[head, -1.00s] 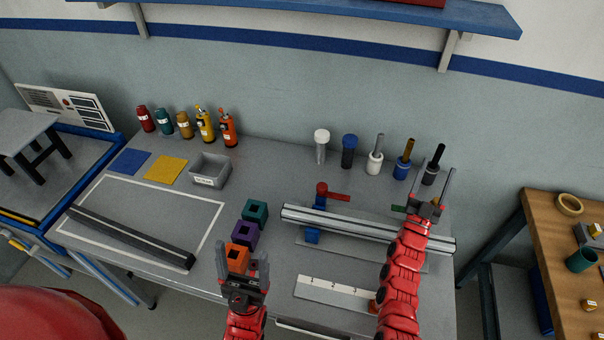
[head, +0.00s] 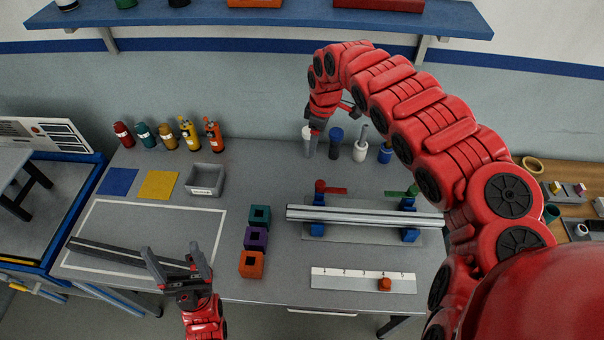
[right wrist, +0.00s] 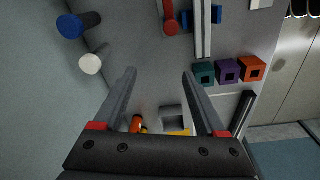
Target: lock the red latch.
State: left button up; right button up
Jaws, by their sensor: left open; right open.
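The red latch (head: 328,189) is a red lever with a round red end, on top of the left blue clamp (head: 317,230). In the head view its lever points right, roughly along the silver rail (head: 365,216). It also shows at the top of the right wrist view (right wrist: 171,14), beyond the fingers. My right gripper (right wrist: 159,84) is open and empty, near the back of the bench and apart from the latch. Its fingers are hard to make out in the head view. My left gripper (head: 177,268) is open and empty, by the dark bar at the front left.
A green latch (head: 402,192) sits over the right clamp. White and blue capped cylinders (head: 336,143) stand at the back, close to my right wrist. Teal, purple and orange blocks (head: 251,264) stand left of the rail. A grey bin (head: 206,180) is behind them.

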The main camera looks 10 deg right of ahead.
jog(key=s+d+g, duration=0.1)
jog(key=s, duration=0.1)
jog(key=b, duration=0.3)
send_near(321, 183)
jog(key=shift+a+f+h, duration=0.2)
jog(key=shift+a+h, duration=0.1)
jog(key=shift+a, duration=0.15)
notch_tip(321, 183, down, 7)
jog(key=p, duration=0.3)
jog(key=shift+f, duration=0.15)
jog(key=shift+d+f, duration=0.2)
jog(key=shift+f, duration=0.4)
grip_shut()
dwell(0.3)
